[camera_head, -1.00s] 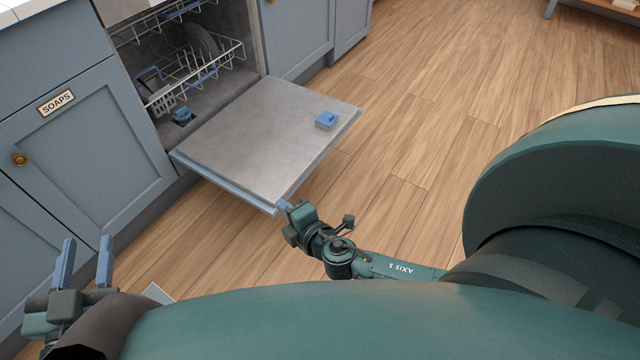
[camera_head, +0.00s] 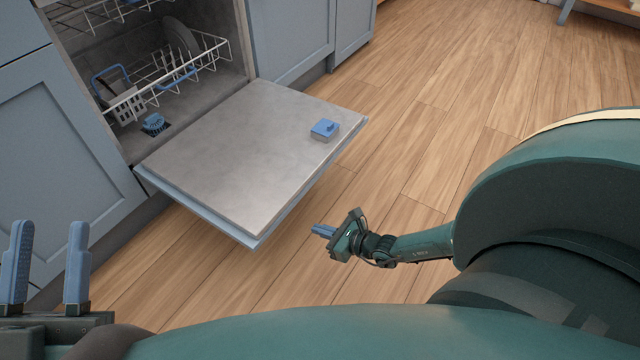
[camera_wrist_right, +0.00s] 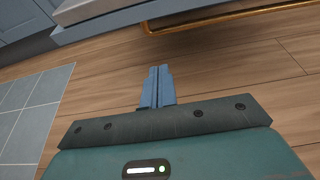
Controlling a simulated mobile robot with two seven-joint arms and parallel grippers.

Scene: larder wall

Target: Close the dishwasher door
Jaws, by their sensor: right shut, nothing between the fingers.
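The dishwasher door (camera_head: 240,155) is folded down, lying about level with its grey inner face up and a small blue part near its outer end. The dishwasher (camera_head: 95,55) behind it stands open. My right gripper (camera_head: 318,230) is shut and empty, apart from the door, to the right of its near corner and over the floor. Its blue fingers are together in the right wrist view (camera_wrist_right: 157,86). My left gripper (camera_head: 48,262) is open and empty at the lower left, away from the door.
A white wire rack (camera_head: 165,80) with a plate and a cutlery basket is inside the dishwasher. Blue cabinets (camera_head: 55,150) flank it. The wooden floor (camera_head: 450,100) right of the door is clear. Grey tiles (camera_wrist_right: 35,105) show in the right wrist view.

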